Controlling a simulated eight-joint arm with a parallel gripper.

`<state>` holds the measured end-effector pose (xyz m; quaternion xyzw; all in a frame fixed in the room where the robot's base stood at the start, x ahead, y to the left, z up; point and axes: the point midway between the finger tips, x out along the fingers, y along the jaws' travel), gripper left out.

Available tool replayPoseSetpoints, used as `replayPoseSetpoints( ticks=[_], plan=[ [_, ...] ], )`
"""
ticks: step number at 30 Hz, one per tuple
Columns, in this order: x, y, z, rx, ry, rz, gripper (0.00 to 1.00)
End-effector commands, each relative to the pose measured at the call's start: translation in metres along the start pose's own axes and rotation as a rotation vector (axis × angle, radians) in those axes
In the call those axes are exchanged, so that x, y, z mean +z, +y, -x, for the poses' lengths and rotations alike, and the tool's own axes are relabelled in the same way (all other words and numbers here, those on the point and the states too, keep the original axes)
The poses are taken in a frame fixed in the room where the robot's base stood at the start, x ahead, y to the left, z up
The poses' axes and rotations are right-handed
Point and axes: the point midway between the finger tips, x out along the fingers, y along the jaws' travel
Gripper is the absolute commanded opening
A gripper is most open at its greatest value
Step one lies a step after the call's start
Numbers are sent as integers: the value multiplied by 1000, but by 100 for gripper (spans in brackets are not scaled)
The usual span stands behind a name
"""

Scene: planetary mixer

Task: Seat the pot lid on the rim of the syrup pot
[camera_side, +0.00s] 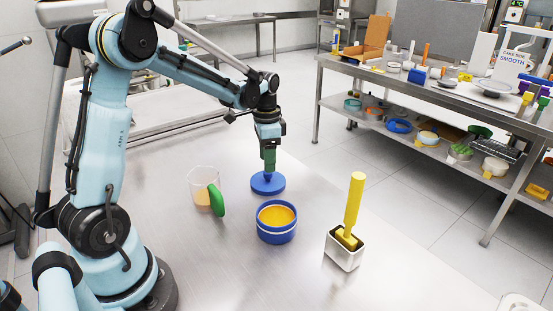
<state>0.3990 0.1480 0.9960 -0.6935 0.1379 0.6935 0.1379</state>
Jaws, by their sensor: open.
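The syrup pot (277,235) is a short round blue pot with a pale band, standing upright on the metal table. Its top is uncovered and yellow-orange syrup (276,215) shows inside. The pot lid (267,187) is a flat blue disc with a blue knob, lying level just behind the pot and apart from it. It appears to rest on the table. My gripper (268,172) points straight down over the middle of the lid, its open fingers at the knob. The fingers are too small to tell whether they touch the knob.
A clear beaker (201,180) with orange contents and a green oval piece (216,200) stand left of the pot. A metal container (343,253) with a yellow-handled tool (354,200) stands to the right. The table's (235,275) front is clear. A cluttered bench (450,85) is far behind.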

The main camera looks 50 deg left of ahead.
Motion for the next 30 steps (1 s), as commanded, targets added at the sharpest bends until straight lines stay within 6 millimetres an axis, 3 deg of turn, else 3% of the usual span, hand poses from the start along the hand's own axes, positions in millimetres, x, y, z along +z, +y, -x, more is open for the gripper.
replayPoseSetpoints(
  ticks=[7,17,27,30],
  plan=[
    [-1,-2,-32,0,0,0,53],
    [0,-2,-36,0,0,0,52],
    [0,-2,-36,0,0,0,0],
    [0,-2,-36,0,0,0,0]
  ],
)
